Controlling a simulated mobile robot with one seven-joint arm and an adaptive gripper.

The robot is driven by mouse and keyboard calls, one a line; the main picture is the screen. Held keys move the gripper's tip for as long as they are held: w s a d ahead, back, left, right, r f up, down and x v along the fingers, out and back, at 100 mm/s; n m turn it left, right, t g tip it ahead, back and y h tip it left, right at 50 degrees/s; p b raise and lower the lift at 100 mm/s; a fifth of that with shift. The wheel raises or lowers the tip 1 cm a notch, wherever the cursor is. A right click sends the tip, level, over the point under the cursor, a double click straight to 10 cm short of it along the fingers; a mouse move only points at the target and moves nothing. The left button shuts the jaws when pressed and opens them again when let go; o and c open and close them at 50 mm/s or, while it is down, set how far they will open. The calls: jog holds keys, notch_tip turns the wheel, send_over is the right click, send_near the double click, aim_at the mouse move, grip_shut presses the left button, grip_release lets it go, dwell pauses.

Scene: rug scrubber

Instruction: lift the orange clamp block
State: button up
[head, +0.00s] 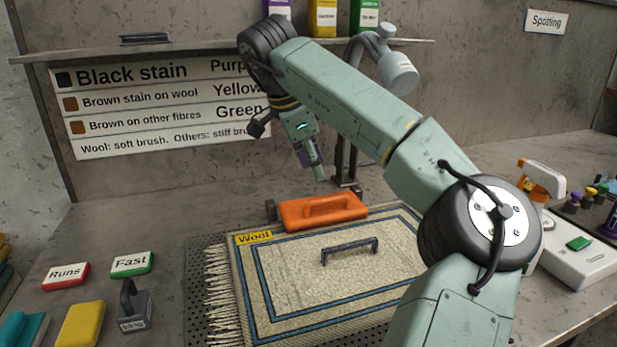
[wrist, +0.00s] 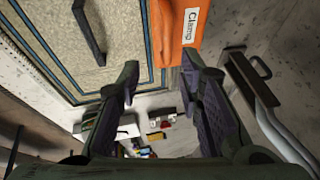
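The orange clamp block (head: 293,216) lies at the back edge of the wool rug (head: 300,295), with a raised grip on top. In the wrist view its orange side (wrist: 174,22) with a white "Clamp" label shows at the top, just beyond the fingertips. My gripper (head: 316,172) is above and behind the block in the head view, pointing down. In the wrist view my gripper (wrist: 158,68) has its two fingers spread with nothing between them. The block and fingers look apart. The far side of the block is hidden.
A dark handle (head: 349,250) stands on the rug. A metal stand (head: 347,165) rises behind the block. A grey weight (head: 133,306) and the "Runs" (head: 66,275) and "Fast" (head: 132,263) blocks sit left. A spray bottle (head: 541,180) stands right.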

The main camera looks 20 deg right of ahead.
aim_at(329, 198)
jog(key=x, duration=0.3)
jog(key=p+x, duration=0.1)
jog(key=x, duration=0.3)
jog(key=w+p+x, duration=0.1)
jog(key=x, duration=0.2)
jog(key=shift+w+d+f, duration=0.1)
jog(key=shift+d+f, duration=0.05)
jog(key=shift+d, duration=0.2)
jog(key=shift+c, duration=0.2)
grip_shut()
dwell(0.4)
